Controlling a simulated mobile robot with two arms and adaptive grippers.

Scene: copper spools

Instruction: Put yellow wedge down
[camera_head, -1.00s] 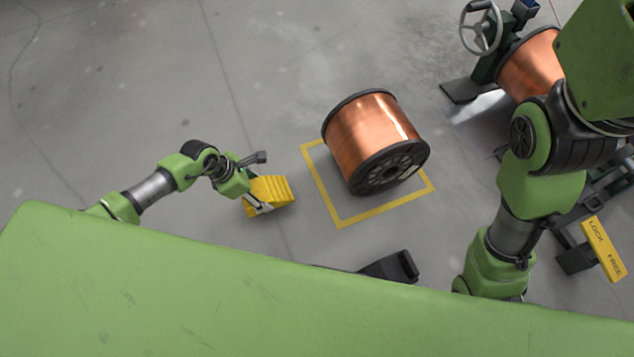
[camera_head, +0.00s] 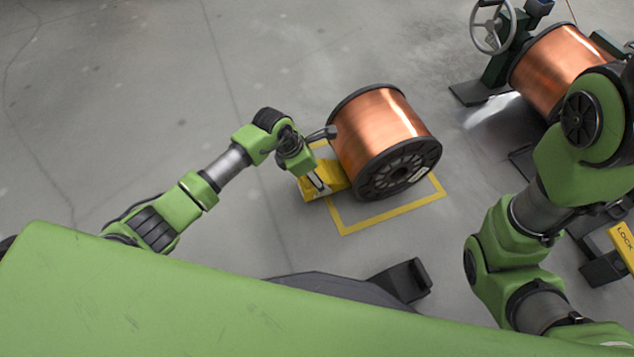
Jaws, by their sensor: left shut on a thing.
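My left gripper (camera_head: 318,182) is shut on the yellow wedge (camera_head: 325,178). The wedge is at the left side of the copper spool (camera_head: 374,133), over or near the left edge of the yellow floor square (camera_head: 398,213). I cannot tell whether the wedge touches the floor or the spool. The spool has black flanges and lies on its side within the square. My right arm is at the right, but its gripper is out of the picture.
A second copper spool (camera_head: 552,70) sits in a dark stand with a handwheel (camera_head: 492,27) at the upper right. The grey floor (camera_head: 130,80) at the left is clear.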

